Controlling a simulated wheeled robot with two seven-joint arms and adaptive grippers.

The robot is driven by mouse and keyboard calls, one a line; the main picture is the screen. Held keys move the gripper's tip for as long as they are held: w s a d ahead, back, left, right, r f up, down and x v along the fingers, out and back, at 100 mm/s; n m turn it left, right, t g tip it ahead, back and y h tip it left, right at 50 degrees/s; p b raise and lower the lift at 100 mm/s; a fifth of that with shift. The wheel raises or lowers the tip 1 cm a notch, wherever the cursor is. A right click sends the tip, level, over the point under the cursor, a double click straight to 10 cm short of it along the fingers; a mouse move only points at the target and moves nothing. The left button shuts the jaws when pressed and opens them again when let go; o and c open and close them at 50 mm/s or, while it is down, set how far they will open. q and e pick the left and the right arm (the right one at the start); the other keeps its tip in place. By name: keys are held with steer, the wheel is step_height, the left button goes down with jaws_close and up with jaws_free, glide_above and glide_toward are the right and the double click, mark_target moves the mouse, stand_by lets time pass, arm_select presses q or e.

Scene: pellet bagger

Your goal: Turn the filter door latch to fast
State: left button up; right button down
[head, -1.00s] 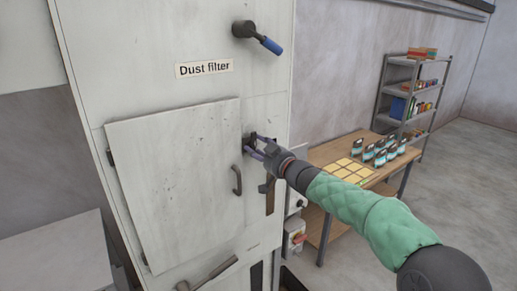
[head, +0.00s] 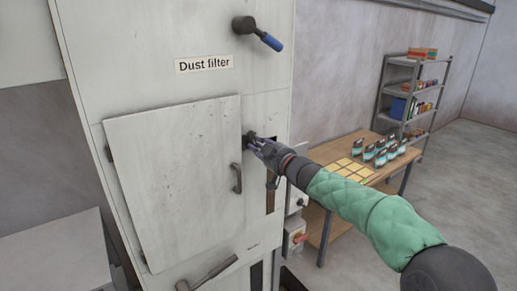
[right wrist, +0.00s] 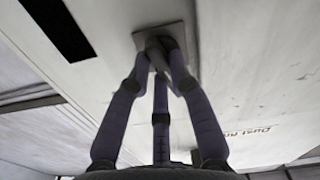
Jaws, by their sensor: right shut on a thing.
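The filter door (head: 175,180) is a pale panel lying closed against the white cabinet under the "Dust filter" label (head: 204,64). Its dark curved handle (head: 237,178) is near its right edge. The door latch (head: 246,138) is a small dark fitting just right of the door's edge, mostly hidden by my right gripper (head: 258,143). In the right wrist view, the gripper's fingers (right wrist: 160,80) close together on the latch's grey knob (right wrist: 158,46), which stands on a square plate (right wrist: 179,33). The latch's exact angle is hard to tell. My left gripper is out of view.
A dark lever with a blue grip (head: 258,34) sticks out above, and another lever (head: 208,273) is below the door. A wooden table (head: 342,150) with packs stands right, before a shelf rack (head: 413,92). Floor at the right is clear.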

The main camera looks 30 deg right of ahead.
steer(key=n+b, duration=0.3)
steer(key=n, duration=0.4)
steer(key=shift+a, duration=0.15)
steer(key=n+b, duration=0.1)
steer(key=n, duration=0.3)
steer(key=shift+a, duration=0.1)
steer(key=shift+n+b, duration=0.7)
steer(key=shift+n, duration=0.8)
steer(key=c, duration=1.1)
jaws_free()
steer(key=shift+s, duration=0.15)
